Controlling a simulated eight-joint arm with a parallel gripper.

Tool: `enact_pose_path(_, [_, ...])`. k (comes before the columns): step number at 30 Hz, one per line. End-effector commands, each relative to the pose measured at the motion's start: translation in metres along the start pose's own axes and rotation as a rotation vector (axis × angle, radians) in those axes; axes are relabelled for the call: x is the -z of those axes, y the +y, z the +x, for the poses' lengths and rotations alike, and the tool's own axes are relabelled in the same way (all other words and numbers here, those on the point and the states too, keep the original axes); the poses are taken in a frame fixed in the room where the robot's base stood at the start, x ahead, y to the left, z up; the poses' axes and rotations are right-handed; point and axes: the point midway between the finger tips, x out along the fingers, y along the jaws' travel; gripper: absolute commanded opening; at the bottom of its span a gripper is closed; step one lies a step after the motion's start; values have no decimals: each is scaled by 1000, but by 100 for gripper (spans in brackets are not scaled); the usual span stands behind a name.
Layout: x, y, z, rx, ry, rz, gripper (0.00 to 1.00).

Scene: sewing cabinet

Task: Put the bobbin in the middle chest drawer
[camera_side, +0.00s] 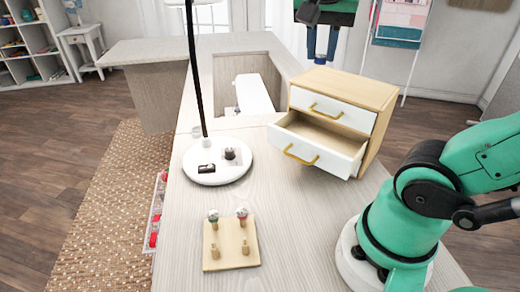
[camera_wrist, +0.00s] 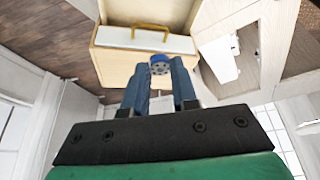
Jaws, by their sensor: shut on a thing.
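The blue bobbin (camera_wrist: 160,63) is held between the tips of my gripper's blue fingers (camera_wrist: 160,84) in the wrist view. In the side view my gripper (camera_side: 320,50) points down above the back of the wooden chest (camera_side: 368,90), with the bobbin (camera_side: 320,61) at its tips. The chest's upper white drawer (camera_side: 350,116) is shut. The drawer below it (camera_side: 330,157) is pulled out, and its visible inside looks empty. Whether another drawer lies under it is hidden. The wrist view also shows part of the chest (camera_wrist: 118,70) beyond the fingers.
A lamp with a round white base (camera_side: 215,172) stands left of the chest, with small dark items on it. A wooden peg board (camera_side: 231,246) with spools is at the front. The table (camera_side: 290,225) is clear between board and chest.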

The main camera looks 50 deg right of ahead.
Motion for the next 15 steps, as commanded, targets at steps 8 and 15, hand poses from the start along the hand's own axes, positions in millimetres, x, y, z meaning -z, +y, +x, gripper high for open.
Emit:
enact_pose_path(8, [21,34,4,-142,-3,343,0])
enact_pose_path(15, [0,35,53,-147,-4,357,0])
